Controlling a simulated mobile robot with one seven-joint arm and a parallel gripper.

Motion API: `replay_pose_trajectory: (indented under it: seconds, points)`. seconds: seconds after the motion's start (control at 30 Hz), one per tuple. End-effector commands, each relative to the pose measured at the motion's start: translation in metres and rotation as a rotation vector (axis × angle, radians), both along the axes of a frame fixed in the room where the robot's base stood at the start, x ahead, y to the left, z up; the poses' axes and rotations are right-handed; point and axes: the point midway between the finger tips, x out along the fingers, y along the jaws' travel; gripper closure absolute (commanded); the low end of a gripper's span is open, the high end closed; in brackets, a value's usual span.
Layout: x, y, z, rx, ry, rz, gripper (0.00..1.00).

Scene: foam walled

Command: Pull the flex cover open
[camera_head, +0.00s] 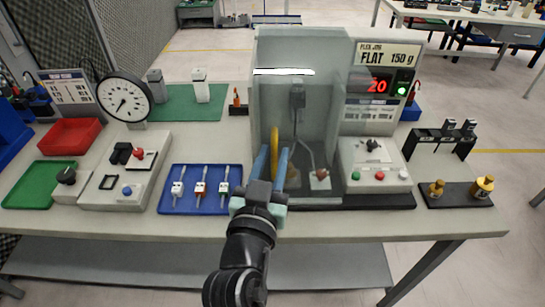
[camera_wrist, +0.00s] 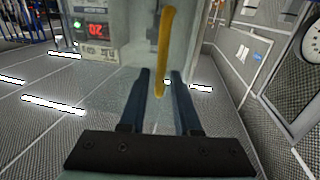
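The flex cover (camera_head: 271,95) is a clear, greyish box-like guard on the flex tester in the middle of the bench, and it looks shut. Its upright yellow handle (camera_head: 275,150) is on the front left; the handle also shows in the wrist view (camera_wrist: 165,45). My gripper (camera_head: 273,149) is at the cover's front with its two blue fingers apart, one on each side of the handle. In the wrist view my gripper (camera_wrist: 161,72) shows gaps between both fingers and the handle's lower part. I cannot tell whether either finger touches it.
A control panel (camera_head: 376,165) with a red display (camera_head: 377,85) reading 20 adjoins the cover on the right. A blue tray (camera_head: 200,207) with several small parts lies left of my gripper. Brass weights (camera_head: 482,187) stand on the right. Open floor lies before the bench.

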Motion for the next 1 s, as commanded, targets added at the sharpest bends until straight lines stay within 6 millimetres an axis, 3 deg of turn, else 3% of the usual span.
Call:
replay_pose_trajectory:
  seconds: [0.03, 0.17, 1.0]
  points:
    - [-0.0002, 0.0, 0.0, 0.0, 0.0, 0.0, 0.8]
    - [-0.0002, 0.0001, 0.0, 0.0, 0.0, 0.0, 1.0]
    - [-0.0003, 0.0004, -0.0002, 0.0, 0.001, 0.0, 1.0]
